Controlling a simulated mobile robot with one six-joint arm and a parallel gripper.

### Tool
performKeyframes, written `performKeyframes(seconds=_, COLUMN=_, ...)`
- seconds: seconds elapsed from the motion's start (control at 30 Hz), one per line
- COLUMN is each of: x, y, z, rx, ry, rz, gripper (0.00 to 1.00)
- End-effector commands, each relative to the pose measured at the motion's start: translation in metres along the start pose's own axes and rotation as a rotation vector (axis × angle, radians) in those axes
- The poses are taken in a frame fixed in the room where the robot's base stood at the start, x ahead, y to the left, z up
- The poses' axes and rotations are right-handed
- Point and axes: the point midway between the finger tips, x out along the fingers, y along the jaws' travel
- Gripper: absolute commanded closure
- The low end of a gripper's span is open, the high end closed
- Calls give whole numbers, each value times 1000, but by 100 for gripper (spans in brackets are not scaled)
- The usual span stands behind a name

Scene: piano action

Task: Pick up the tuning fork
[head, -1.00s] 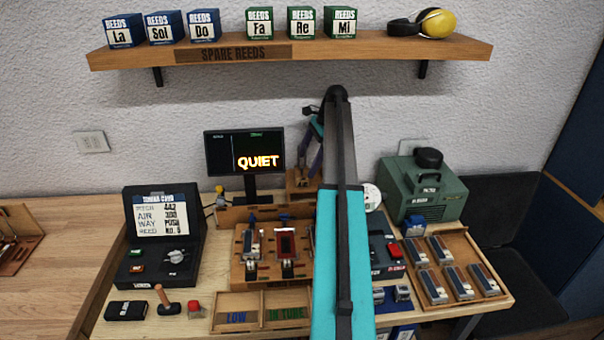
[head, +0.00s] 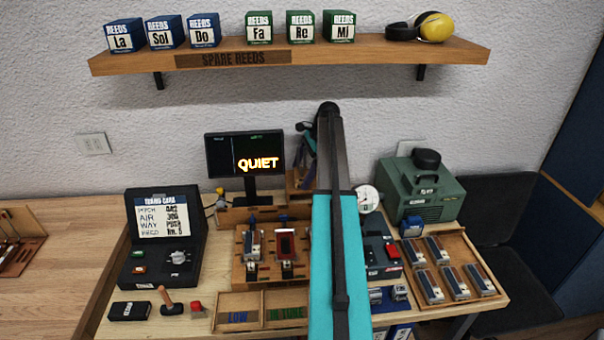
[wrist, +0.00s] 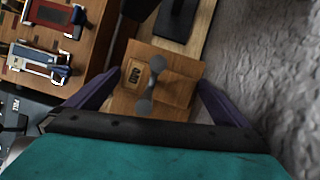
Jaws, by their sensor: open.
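A small grey metal piece with two rounded ends, which looks like the tuning fork (wrist: 153,84), stands on a wooden box (wrist: 182,88) with a dark label in the wrist view. My gripper (wrist: 158,80) is open, with one purple finger on each side of the box in that view. The fork appears between the fingers and nothing is held. I cannot tell the height left between fingertips and fork. In the head view my arm covers most of the gripper (head: 308,142) and hides the fork; part of the wooden box (head: 298,182) shows left of the arm.
A monitor (head: 244,154) reading QUIET stands close left of the box. The wall rises right behind. A wooden rack with reed parts (head: 268,275) is in front, a green machine (head: 420,192) to the right. A shelf (head: 360,52) hangs above.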

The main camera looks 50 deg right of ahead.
Motion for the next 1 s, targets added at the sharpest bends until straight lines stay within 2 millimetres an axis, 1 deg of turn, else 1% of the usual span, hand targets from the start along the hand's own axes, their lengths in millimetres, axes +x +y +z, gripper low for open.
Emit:
performKeyframes(seconds=0.57, x=2, y=0, z=1, rx=-1, ry=0, rz=1, gripper=0)
performKeyframes(seconds=0.67, x=2, y=0, z=1, rx=-1, ry=0, rz=1, gripper=15)
performKeyframes(seconds=0.7, x=2, y=0, z=1, rx=-1, ry=0, rz=1, gripper=22)
performKeyframes(seconds=0.8, x=2, y=0, z=1, rx=-2, ry=0, rz=1, gripper=38)
performKeyframes(seconds=1.0, x=2, y=0, z=2, rx=-2, ry=0, rz=1, gripper=38)
